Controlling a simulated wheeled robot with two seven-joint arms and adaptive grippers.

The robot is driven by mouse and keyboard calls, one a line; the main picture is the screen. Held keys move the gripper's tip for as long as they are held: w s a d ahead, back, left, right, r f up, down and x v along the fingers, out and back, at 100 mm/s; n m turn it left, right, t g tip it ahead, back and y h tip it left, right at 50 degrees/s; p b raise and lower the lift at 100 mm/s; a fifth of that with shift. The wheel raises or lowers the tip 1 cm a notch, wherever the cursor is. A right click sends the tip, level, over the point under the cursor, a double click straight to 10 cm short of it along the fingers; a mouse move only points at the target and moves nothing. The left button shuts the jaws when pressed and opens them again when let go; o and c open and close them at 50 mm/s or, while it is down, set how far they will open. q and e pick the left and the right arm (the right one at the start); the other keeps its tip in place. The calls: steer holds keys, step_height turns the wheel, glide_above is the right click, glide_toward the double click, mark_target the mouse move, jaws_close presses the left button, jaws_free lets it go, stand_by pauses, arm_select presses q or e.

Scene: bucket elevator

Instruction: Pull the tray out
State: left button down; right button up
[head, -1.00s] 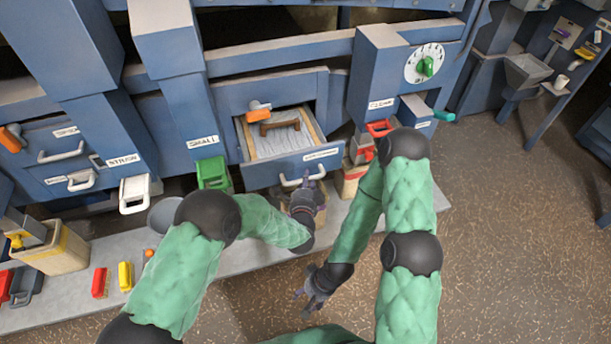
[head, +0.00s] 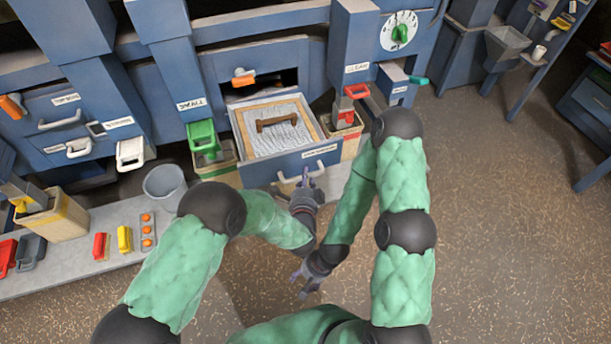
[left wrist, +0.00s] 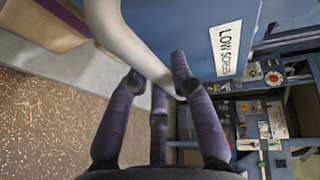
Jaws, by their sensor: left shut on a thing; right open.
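My right gripper (head: 303,281) is open and empty, low over the floor.
A green chute (head: 202,138) and a red one (head: 352,108) flank the tray, with bins below. A grey bucket (head: 165,184) and red and yellow blocks sit on the low ledge (head: 85,260) at left. The speckled floor (head: 500,250) at right is clear.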

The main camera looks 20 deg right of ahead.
arm_select(q)
steer(key=shift+f, duration=0.1)
steer(key=c, duration=1)
jaws_free()
steer(key=shift+c, duration=0.2)
steer(key=v, duration=0.7)
steer(key=shift+s, duration=0.25)
steer(key=shift+a, duration=0.15)
